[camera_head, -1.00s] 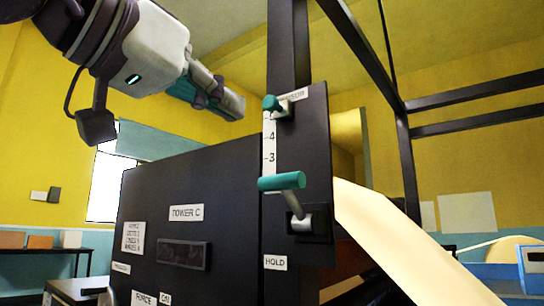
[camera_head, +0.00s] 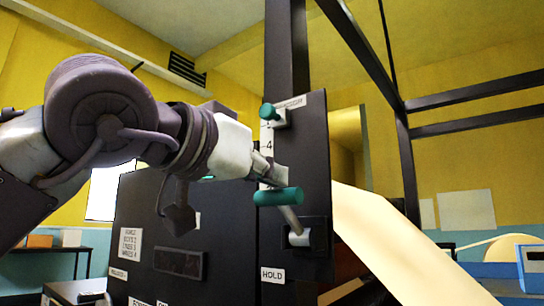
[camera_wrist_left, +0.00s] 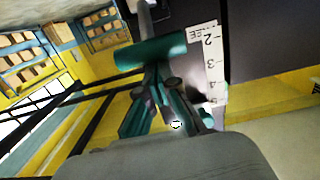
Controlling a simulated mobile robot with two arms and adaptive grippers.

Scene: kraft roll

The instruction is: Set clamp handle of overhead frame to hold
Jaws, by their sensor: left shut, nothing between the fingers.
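The clamp handle is a teal crossbar (camera_head: 278,197) on a grey lever, which slants up and left from a pivot on the dark plate. The HOLD label (camera_head: 272,275) is below the crossbar, on the dark panel. My left gripper (camera_head: 277,181) is shut and empty, its tips close behind the upper edge of the crossbar. In the left wrist view the crossbar (camera_wrist_left: 150,52) lies across the shut fingertips (camera_wrist_left: 158,72); I cannot tell whether they touch. My right gripper is not in view.
A smaller teal knob (camera_head: 267,111) sits above, beside a numbered scale (camera_head: 266,143) partly hidden by my gripper. The dark cabinet (camera_head: 230,230) stands below my left arm. A pale paper web (camera_head: 390,235) slopes down to the right. Black frame bars (camera_head: 365,55) cross overhead.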

